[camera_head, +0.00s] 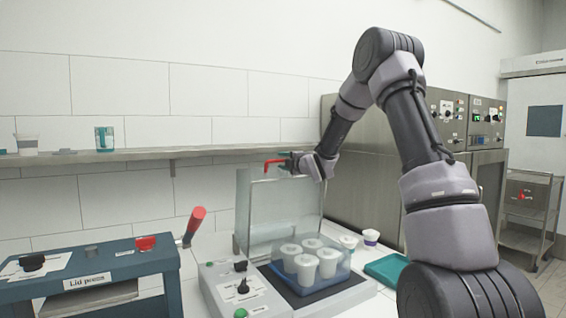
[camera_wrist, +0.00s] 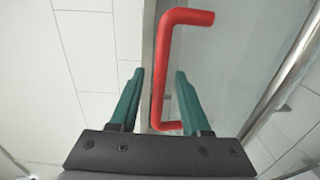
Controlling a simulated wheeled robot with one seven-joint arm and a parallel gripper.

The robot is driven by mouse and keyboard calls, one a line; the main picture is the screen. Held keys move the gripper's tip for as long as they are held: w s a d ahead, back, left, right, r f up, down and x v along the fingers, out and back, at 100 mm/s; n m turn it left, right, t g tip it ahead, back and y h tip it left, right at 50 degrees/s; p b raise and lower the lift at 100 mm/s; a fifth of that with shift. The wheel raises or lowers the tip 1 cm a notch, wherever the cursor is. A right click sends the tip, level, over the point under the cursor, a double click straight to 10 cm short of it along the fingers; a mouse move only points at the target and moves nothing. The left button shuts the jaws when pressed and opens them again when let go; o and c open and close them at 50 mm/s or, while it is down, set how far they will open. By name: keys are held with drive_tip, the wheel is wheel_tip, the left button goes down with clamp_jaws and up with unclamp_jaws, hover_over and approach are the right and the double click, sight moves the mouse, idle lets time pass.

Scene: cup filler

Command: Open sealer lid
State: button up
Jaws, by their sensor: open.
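The sealer (camera_head: 221,286) stands on the counter with its clear lid (camera_head: 262,212) raised upright at the back. A red handle (camera_head: 272,164) sits at the top edge of the lid; it also shows in the wrist view (camera_wrist: 163,60). My gripper (camera_head: 287,164) is beside the handle at the lid's top. In the wrist view my gripper (camera_wrist: 160,75) is open, with the lower part of the red handle between its two green fingers and a gap on both sides. Several white cups (camera_head: 305,268) stand in a blue tray (camera_head: 327,282) on the sealer bed.
A blue lid press (camera_head: 100,268) with a red-gripped lever (camera_head: 194,225) stands at the left. A teal tray (camera_head: 385,269) and two small cups (camera_head: 370,237) lie right of the sealer. A wall shelf (camera_head: 130,154) runs behind; a steel cabinet (camera_head: 340,190) stands at the right.

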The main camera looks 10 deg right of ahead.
clamp_jaws()
drive_tip(key=shift+s, duration=0.1)
idle(1.4)
